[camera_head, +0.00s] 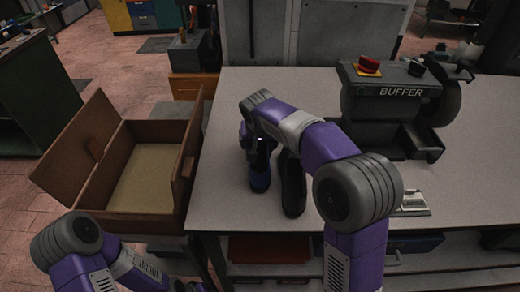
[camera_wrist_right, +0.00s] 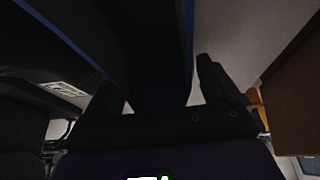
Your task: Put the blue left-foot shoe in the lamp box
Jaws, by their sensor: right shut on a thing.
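The blue shoe (camera_head: 260,178) is on the grey bench near its front left edge, toe toward me. My right gripper (camera_head: 257,150) is over its heel end and shut on it; the arm hides much of the hold. In the right wrist view the shoe (camera_wrist_right: 150,45) is a dark shape with blue edges between the fingers (camera_wrist_right: 160,90). A black shoe (camera_head: 292,186) sits close to its right. The lamp box (camera_head: 190,150), a brown box with a beige floor, stands open and empty left of the bench, lid swung left.
The buffer machine (camera_head: 400,105) with a red button stands at the bench's back right. A small light-coloured item (camera_head: 412,203) lies in front of it. The bench top (camera_head: 225,200) is bare between the shoes and the box.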

